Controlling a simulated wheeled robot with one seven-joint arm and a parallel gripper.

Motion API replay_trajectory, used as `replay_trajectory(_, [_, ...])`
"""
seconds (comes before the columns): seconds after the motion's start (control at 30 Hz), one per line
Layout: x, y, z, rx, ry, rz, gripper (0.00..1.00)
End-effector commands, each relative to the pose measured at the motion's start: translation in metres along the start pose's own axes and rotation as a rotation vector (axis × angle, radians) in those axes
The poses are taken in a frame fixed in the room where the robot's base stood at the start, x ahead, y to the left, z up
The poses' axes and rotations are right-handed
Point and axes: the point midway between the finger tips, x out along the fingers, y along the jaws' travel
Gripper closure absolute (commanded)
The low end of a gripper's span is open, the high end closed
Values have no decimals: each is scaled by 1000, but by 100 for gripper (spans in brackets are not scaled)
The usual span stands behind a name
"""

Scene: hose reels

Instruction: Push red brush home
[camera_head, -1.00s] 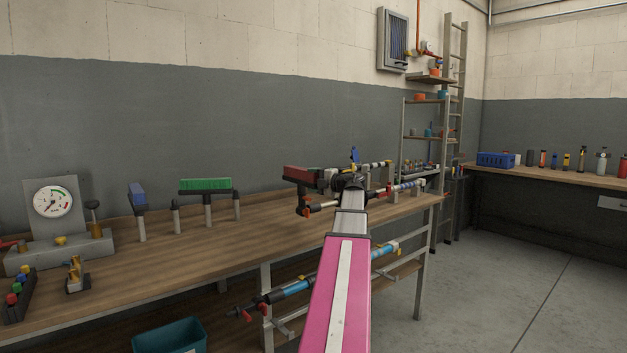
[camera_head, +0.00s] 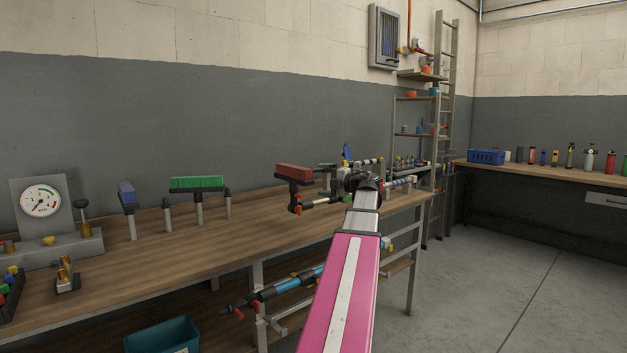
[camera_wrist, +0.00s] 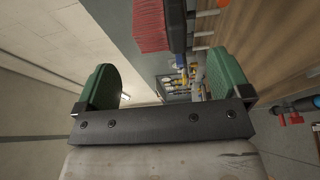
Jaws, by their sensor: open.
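The red brush (camera_head: 294,172) stands on the workbench in the head view, its red block on a dark holder. In the wrist view its red bristles (camera_wrist: 150,27) show at the top, beyond and above my gripper. My gripper (camera_wrist: 160,85) is open, with two green finger pads wide apart and nothing between them. In the head view my pink arm reaches toward the bench and its end is just right of the brush, apart from it in the picture. The fingers are hard to make out there.
A green brush (camera_head: 197,184) and a blue brush (camera_head: 126,194) stand on posts along the workbench (camera_head: 160,255). A gauge (camera_head: 41,201) is at the left. A teal bin (camera_head: 163,336) sits below. Shelves and a ladder (camera_head: 445,100) rise behind the bench.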

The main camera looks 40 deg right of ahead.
Motion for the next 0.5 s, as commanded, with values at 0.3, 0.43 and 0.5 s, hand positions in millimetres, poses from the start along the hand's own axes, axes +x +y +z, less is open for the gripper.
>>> replay_trajectory(0.3, [-24, 0, 0, 0, 1, 1, 4])
replay_trajectory(0.43, [-24, 0, 0, 0, 1, 1, 4])
replay_trajectory(0.5, [-24, 0, 0, 0, 1, 1, 4])
